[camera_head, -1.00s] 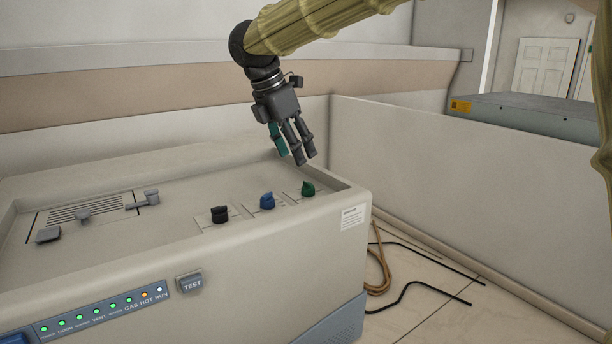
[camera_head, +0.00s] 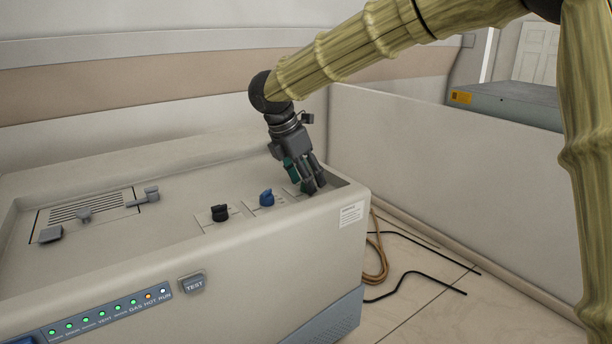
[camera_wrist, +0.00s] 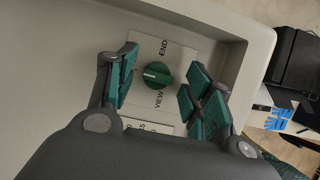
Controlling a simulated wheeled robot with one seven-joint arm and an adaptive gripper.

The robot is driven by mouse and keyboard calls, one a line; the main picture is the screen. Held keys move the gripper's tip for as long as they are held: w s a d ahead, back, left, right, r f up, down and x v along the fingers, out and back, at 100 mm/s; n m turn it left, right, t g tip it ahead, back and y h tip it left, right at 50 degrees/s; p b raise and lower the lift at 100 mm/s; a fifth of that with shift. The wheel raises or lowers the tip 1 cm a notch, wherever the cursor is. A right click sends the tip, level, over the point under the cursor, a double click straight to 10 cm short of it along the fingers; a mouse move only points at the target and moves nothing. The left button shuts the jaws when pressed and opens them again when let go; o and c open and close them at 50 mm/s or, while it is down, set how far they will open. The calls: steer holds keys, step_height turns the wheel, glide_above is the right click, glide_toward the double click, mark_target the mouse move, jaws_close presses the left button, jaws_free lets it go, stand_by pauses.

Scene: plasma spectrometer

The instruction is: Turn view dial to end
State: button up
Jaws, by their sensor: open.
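The view dial is a green round knob (camera_wrist: 157,75) on a white plate (camera_wrist: 174,58) marked VIEW and END in the wrist view. Its pale pointer line lies across the knob, toward the left. My gripper (camera_wrist: 163,88) is open, with green-padded fingers on both sides of the dial and a gap on each side. In the head view my gripper (camera_head: 308,188) is down over the right end of the panel and hides the green dial. How far the fingertips reach below the dial's top cannot be told.
A blue dial (camera_head: 267,198) and a black dial (camera_head: 219,213) stand to the left on the panel. A raised rim (camera_wrist: 262,45) borders the panel close to my fingers. Grey levers (camera_head: 84,215) sit farther left. A TEST button (camera_head: 191,283) is on the front.

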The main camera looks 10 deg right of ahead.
steer(key=c, duration=1)
steer(key=shift+w+m, duration=0.1)
steer(key=shift+m, duration=0.2)
steer(key=m+g, duration=0.1)
steer(key=m, duration=0.2)
steer(key=shift+w+a+m+g, duration=0.1)
steer(key=shift+m+g, duration=0.3)
steer(key=m+g, duration=0.1)
steer(key=m, duration=0.3)
steer(key=shift+w+f+m+g, duration=0.1)
steer(key=shift+m+g, duration=0.2)
steer(key=shift+g, duration=0.1)
steer(key=m+g+y, duration=0.1)
steer(key=m, duration=0.3)
steer(key=shift+w+d+m+g+y, duration=0.1)
steer(key=shift+m+g+y, duration=0.25)
steer(key=shift+m, duration=0.85)
steer(key=shift+d+m+g+y, duration=0.1)
steer(key=shift+m+g+y, duration=0.25)
steer(key=shift+m, duration=0.85)
